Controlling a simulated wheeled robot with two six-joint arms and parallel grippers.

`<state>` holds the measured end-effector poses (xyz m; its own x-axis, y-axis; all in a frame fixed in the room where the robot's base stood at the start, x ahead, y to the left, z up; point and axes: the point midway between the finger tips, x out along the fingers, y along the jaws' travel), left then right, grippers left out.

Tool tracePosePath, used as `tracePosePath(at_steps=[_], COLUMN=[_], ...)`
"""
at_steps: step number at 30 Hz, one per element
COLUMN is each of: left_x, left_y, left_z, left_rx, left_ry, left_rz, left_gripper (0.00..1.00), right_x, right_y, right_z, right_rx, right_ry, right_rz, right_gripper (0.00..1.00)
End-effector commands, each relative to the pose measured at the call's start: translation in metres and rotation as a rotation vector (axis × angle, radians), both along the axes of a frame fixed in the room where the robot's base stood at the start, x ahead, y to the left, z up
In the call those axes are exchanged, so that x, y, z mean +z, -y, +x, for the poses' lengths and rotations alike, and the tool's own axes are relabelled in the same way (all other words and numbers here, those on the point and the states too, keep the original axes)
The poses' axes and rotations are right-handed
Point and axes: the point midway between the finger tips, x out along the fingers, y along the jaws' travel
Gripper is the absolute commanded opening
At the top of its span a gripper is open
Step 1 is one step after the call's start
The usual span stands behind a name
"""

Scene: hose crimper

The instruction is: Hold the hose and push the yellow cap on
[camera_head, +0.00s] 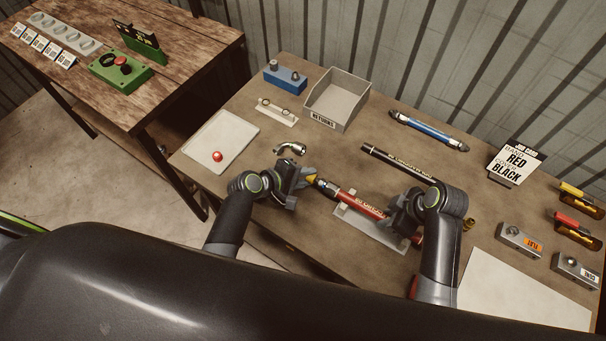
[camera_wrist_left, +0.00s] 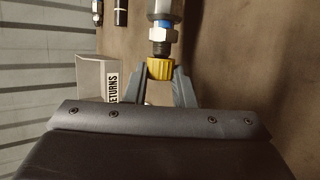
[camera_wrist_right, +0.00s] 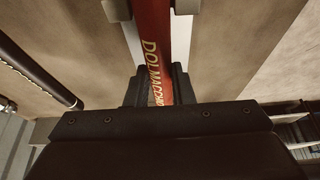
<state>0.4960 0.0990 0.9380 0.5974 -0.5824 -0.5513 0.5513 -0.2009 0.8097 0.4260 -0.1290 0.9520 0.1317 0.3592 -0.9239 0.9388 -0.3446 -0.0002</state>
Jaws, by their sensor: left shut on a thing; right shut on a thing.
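A red hose (camera_head: 360,205) with pale lettering lies over a light cradle plate (camera_head: 371,232) near the front of the table. My right gripper (camera_head: 404,213) is shut on the red hose; in the right wrist view the hose (camera_wrist_right: 153,45) runs between its fingers. My left gripper (camera_head: 303,180) is shut on the yellow cap (camera_wrist_left: 160,69). In the left wrist view the cap is at the hose's metal end fitting (camera_wrist_left: 162,40), in line with it and looking in contact. How far the cap is on cannot be told.
A black hose (camera_head: 400,163) and a blue hose (camera_head: 428,130) lie behind. A grey RETURNS bin (camera_head: 337,97), a white tray (camera_head: 221,141) with a red ball, a curved metal fitting (camera_head: 291,149) and a sign reading RED and BLACK (camera_head: 516,163) stand around. A white sheet (camera_head: 520,292) lies front right.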

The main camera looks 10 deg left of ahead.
Motion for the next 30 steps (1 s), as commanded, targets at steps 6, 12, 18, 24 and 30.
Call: tracePosePath(at_steps=[6,12,18,24,30], left_x=[0.000,0.000,0.001,0.000,0.000], left_y=[0.006,0.011,0.016,0.015,0.015], left_z=[-0.002,-0.004,-0.006,-0.005,-0.005], left_rx=[0.000,-0.001,-0.001,-0.001,0.001], left_ry=[0.000,-0.001,-0.002,-0.001,-0.001], left_rz=[0.000,-0.002,-0.004,-0.002,-0.001], left_gripper=[0.00,0.00,0.00,0.46,0.49], right_x=[0.000,0.000,0.000,0.000,0.000], right_y=[0.000,0.000,0.000,-0.001,0.000], right_z=[0.000,0.000,0.000,0.000,0.000], right_rx=[0.000,0.000,0.000,0.000,0.000], right_ry=[0.001,0.000,0.000,0.001,0.000], right_rz=[0.000,0.001,0.001,0.002,0.001], right_gripper=[0.00,0.00,0.00,0.00,0.00])
